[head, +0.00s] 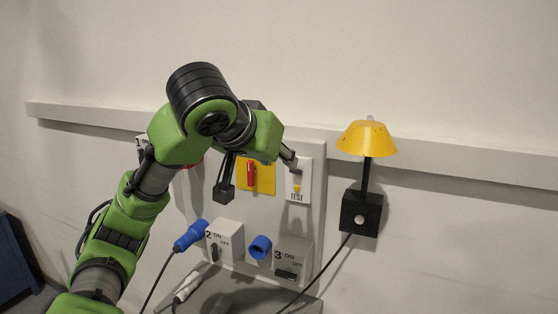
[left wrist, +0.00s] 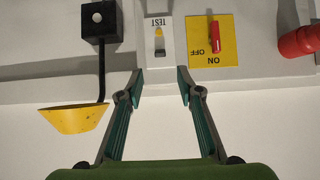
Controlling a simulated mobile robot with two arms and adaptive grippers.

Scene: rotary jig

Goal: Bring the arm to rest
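My left arm (head: 160,165) reaches in from the lower left and bends over at the top, in front of the grey panel (head: 312,230). My left gripper (head: 257,178) is open, its two fingers apart with nothing between them. It also shows open in the left wrist view (left wrist: 160,82), pointing toward the TEST switch plate (left wrist: 158,40). That plate (head: 298,181) is white with a small yellow part. Beside it is a yellow plate (head: 264,180) with a red rotary handle (head: 250,174). My right gripper is in neither view.
A lamp with a yellow shade (head: 367,140) and black base (head: 361,213) stands right of the panel. Switch boxes 2 (head: 225,236) and 3 (head: 292,258) sit low, near a blue plug (head: 190,235). My arm partly hides a red part (left wrist: 300,42). A wall rail (head: 470,171) runs behind.

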